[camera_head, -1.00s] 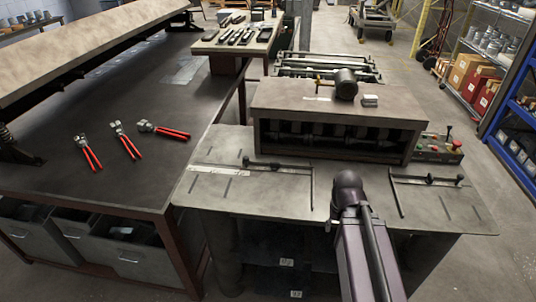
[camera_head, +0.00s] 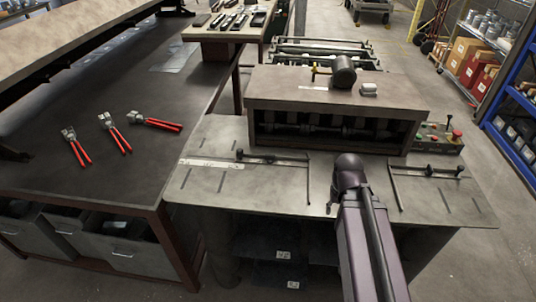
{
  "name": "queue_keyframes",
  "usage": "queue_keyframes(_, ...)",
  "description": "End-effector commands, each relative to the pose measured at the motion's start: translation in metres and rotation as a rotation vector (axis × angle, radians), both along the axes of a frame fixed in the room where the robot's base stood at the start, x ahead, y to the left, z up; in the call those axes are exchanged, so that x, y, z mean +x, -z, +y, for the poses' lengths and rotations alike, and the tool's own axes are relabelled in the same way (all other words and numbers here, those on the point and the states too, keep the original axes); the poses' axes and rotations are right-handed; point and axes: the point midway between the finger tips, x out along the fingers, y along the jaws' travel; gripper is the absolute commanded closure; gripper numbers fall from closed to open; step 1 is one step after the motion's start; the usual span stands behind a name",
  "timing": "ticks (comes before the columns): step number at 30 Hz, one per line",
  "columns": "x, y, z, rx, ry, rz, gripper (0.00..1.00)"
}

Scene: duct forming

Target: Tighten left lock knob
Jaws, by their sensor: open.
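The left lock knob (camera_head: 240,154) is a small dark knob at the left end of the left guide's slotted bar. The left guide (camera_head: 308,182) is a thin dark rail lying on the grey metal machine table (camera_head: 225,200). How tight the knob is cannot be told at this size. My purple arm (camera_head: 362,235) rises from the bottom of the picture, in front of the table and right of the left guide. My gripper does not show; the arm hides whatever lies behind it.
The right guide (camera_head: 394,187) has a similar knob (camera_head: 459,171). The forming machine's box housing (camera_head: 335,90) stands behind, with a control box (camera_head: 436,140) at right. A dark workbench (camera_head: 90,165) with red-handled pliers (camera_head: 117,139) is at left. The left table surface is mostly clear.

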Motion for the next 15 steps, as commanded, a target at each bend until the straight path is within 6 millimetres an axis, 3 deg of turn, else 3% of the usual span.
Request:
queue_keyframes(8, 0.051, -0.024, 0.023, 0.000, -0.219, 0.000, 0.50)
queue_keyframes(15, 0.132, -0.061, 0.080, 0.000, -0.636, 0.000, 0.50)
